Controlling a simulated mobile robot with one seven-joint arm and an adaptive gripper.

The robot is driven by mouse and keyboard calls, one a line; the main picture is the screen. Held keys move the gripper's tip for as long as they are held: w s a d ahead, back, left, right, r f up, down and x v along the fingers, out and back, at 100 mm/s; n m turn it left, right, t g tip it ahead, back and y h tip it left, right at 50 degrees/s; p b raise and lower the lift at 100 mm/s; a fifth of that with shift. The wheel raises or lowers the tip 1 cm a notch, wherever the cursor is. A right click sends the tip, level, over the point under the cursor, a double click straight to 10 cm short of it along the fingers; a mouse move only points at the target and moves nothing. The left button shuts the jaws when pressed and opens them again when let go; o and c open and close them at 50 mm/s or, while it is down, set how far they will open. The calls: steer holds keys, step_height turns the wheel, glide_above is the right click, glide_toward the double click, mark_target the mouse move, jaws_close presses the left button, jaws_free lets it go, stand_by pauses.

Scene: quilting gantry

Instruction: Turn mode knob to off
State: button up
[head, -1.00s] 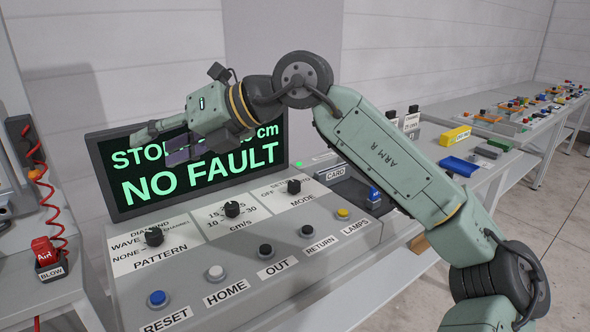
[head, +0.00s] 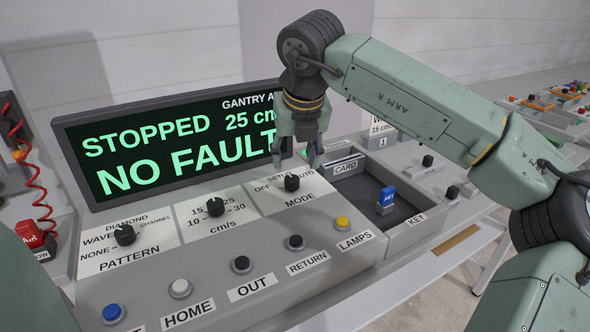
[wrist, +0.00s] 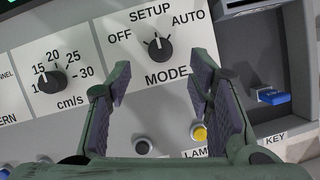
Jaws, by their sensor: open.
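The black mode knob (head: 292,183) sits on a white label plate marked OFF, SETUP and AUTO. In the wrist view the mode knob (wrist: 160,48) stands ahead of the fingertips, roughly centred between them; its light mark seems to point up, near SETUP. My gripper (head: 296,162) points down over the panel just behind and above the knob in the head view. Its fingers (wrist: 160,80) are spread apart with nothing between them, and neither visibly touches the knob.
The display (head: 175,140) behind the panel reads STOPPED and NO FAULT. The cm/s knob (head: 215,207) and pattern knob (head: 124,235) lie left. The yellow lamps button (head: 342,222) is in front. A blue key (head: 386,198) stands in a recess to the right.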

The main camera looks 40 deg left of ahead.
mark_target(292, 178)
steer(key=p+x, duration=0.1)
steer(key=x, duration=0.6)
steer(key=shift+f+p, duration=0.1)
steer(key=shift+p, duration=0.2)
steer(key=shift+c, duration=0.3)
jaws_close()
